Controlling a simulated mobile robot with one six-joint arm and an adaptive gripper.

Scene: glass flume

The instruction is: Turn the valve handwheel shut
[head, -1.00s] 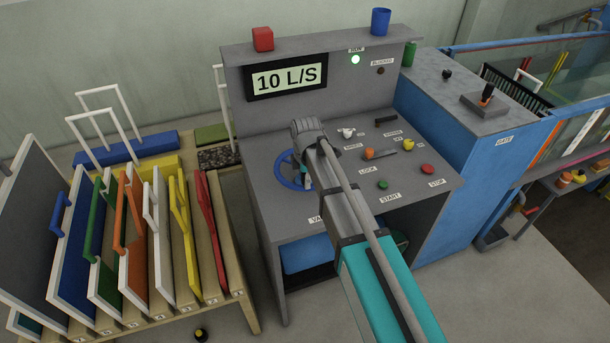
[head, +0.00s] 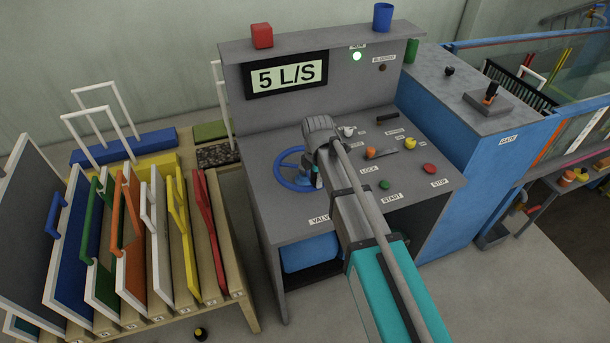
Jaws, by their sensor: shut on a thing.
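The blue valve handwheel (head: 283,180) lies flat on the left part of the grey console top, with a VALVE label in front of it. My gripper (head: 314,176) reaches down at the wheel's right side and is shut on its rim; my wrist hides most of the fingers and part of the rim. The display (head: 286,75) on the console's back panel reads 5 L/S. A white-green lamp (head: 357,56) to its right is lit.
The console top (head: 340,205) also carries a green start button (head: 384,184), a red stop button (head: 430,168), a yellow knob (head: 410,143) and an orange knob (head: 371,152) close to my arm. A rack with coloured framed panels (head: 145,235) stands at the left.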

